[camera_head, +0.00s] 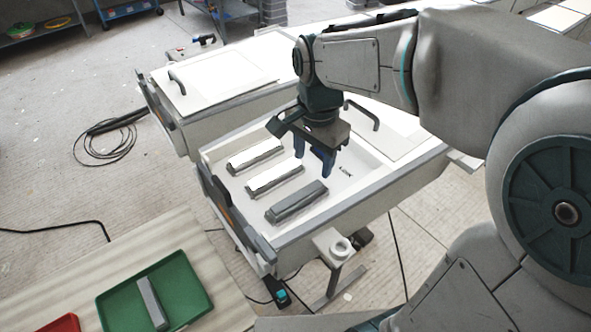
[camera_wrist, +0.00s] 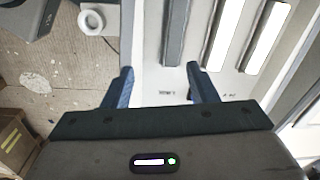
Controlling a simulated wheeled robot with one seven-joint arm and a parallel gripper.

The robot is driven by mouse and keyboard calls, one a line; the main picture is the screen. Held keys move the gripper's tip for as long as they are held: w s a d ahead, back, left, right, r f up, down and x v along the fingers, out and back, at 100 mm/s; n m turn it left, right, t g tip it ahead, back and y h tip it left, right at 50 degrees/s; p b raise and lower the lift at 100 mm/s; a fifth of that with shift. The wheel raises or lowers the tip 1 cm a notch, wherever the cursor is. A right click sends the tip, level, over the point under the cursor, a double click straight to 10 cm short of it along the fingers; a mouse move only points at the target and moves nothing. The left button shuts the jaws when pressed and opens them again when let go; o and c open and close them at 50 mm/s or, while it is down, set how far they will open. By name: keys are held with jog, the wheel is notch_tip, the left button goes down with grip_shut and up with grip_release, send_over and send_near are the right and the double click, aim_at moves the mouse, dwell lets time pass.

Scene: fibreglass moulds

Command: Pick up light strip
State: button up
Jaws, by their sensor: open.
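Several long strips lie side by side in a white open-topped box (camera_head: 368,184). Two have bright white top faces: the far one (camera_head: 254,153) and the middle one (camera_head: 275,175). The near strip (camera_head: 297,202) is plain grey. In the wrist view the grey strip (camera_wrist: 174,30) and the white-faced strips (camera_wrist: 222,36) (camera_wrist: 267,38) run along the upper part. My gripper (camera_head: 313,172) is open and points down over the box, just right of the strips. In the wrist view nothing lies between its blue fingers (camera_wrist: 160,72).
A green tray (camera_head: 185,287) at lower left holds another grey strip (camera_head: 152,303). A red tray (camera_head: 62,323) is beside it. A second white unit (camera_head: 215,80) with a closed lid stands behind. The box's raised walls surround the strips.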

jog(key=w+a+m, duration=0.1)
jog(key=a+m, duration=0.1)
send_over(298, 196)
jog(key=shift+g, duration=0.3)
jog(key=f, duration=0.8)
jog(key=shift+s+f, duration=0.3)
jog(key=shift+f, duration=0.1)
jog(key=shift+w+f+p, duration=0.15)
jog(key=shift+f+p, duration=0.05)
jog(key=shift+f, duration=1.15)
jog(key=shift+w+f+p, duration=0.15)
jog(key=shift+f+p, duration=0.05)
jog(key=shift+f, duration=1.1)
jog(key=c, duration=1.1)
